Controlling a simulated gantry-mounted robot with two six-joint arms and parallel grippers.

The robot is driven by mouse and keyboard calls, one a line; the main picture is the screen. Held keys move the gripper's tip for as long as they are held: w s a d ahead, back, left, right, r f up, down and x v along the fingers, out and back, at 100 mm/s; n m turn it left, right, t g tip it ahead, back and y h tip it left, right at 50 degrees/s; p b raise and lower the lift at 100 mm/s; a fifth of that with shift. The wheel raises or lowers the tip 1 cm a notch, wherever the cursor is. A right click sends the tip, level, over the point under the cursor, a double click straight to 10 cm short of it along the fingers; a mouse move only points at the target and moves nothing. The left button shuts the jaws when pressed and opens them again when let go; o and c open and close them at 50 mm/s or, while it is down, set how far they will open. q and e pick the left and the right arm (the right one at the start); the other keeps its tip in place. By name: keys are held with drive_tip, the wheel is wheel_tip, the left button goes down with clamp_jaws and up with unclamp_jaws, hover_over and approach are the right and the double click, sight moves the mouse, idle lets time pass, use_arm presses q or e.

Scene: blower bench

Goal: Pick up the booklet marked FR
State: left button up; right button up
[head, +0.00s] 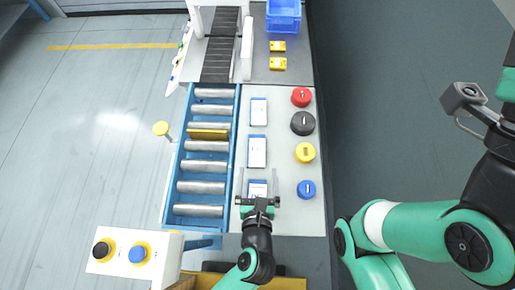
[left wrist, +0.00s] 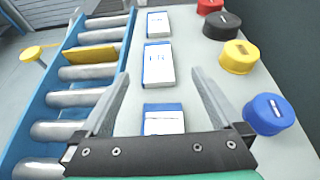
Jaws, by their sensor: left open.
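Three white booklets with blue edges lie in a column on the light bench top. The middle booklet (head: 257,151) carries blue letters that look like FR in the left wrist view (left wrist: 158,66), though they are blurred. The far booklet (head: 258,111) and the near booklet (head: 258,187) have marks too small to read; they also show in the left wrist view, far (left wrist: 158,23) and near (left wrist: 163,120). My left gripper (head: 258,170) is open and empty, its fingers on either side of the near booklet in the picture. My right gripper's jaws are out of view.
Red (head: 301,96), black (head: 303,123), yellow (head: 305,152) and blue (head: 307,189) round caps stand right of the booklets. A roller conveyor (head: 203,166) with a yellow block (head: 208,134) runs along the left. A blue bin (head: 284,15) stands at the back.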

use_arm(q)
drive_tip(key=b, duration=0.3)
approach(257, 143)
drive_tip(key=shift+d+x, duration=0.2)
drive_tip(key=shift+x, duration=1)
drive_tip(key=shift+w, duration=0.2)
drive_tip(key=shift+w+f+b, duration=0.2)
drive_tip(key=shift+f+b, duration=0.1)
drive_tip(key=b+x, duration=0.2)
drive_tip(key=x, duration=0.2)
drive_tip(key=shift+a+f+b, duration=0.15)
drive_tip(key=shift+a+b, duration=0.15)
drive_tip(key=shift+b, duration=0.1)
drive_tip(key=shift+w, duration=0.3)
drive_tip(key=c, duration=1.4)
